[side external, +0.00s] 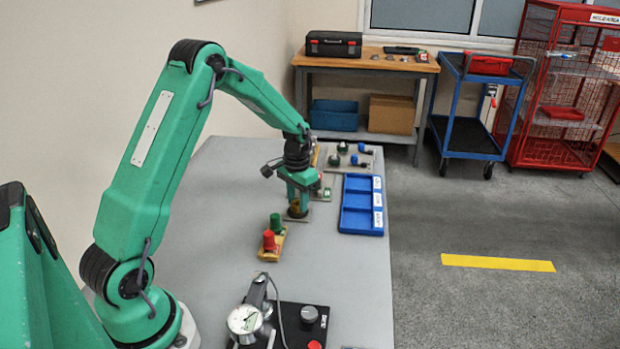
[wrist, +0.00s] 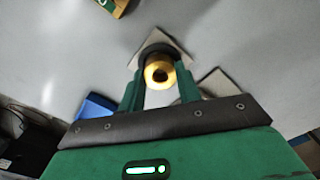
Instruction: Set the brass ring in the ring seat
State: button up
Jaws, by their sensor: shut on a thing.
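The brass ring (wrist: 150,74) is a yellow ring with a dark centre, held between the two green fingers of my gripper (wrist: 159,82). In the side view my gripper (side external: 298,202) points down over the table, and only a little of the brass ring (side external: 294,208) shows between the fingers. A pale square plate (wrist: 152,41) with a dark round part lies beneath the ring in the wrist view; it looks like the ring seat. In the side view the plate (side external: 290,216) is mostly hidden by my gripper. I cannot tell whether the ring touches it.
A yellow block with a red and a green peg (side external: 270,241) stands nearer the camera. A blue compartment tray (side external: 362,226) lies right of my gripper. Plates with dark and blue knobs (side external: 350,158) lie behind. A dial gauge (side external: 245,319) and black control box (side external: 305,335) are in front.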

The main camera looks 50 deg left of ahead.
jog(key=shift+f, duration=0.45)
dwell(0.7)
jog(key=o, duration=1.6)
jog(key=shift+c, duration=0.2)
jog(key=shift+r, duration=0.1)
notch_tip(320, 180, up, 7)
dwell(0.4)
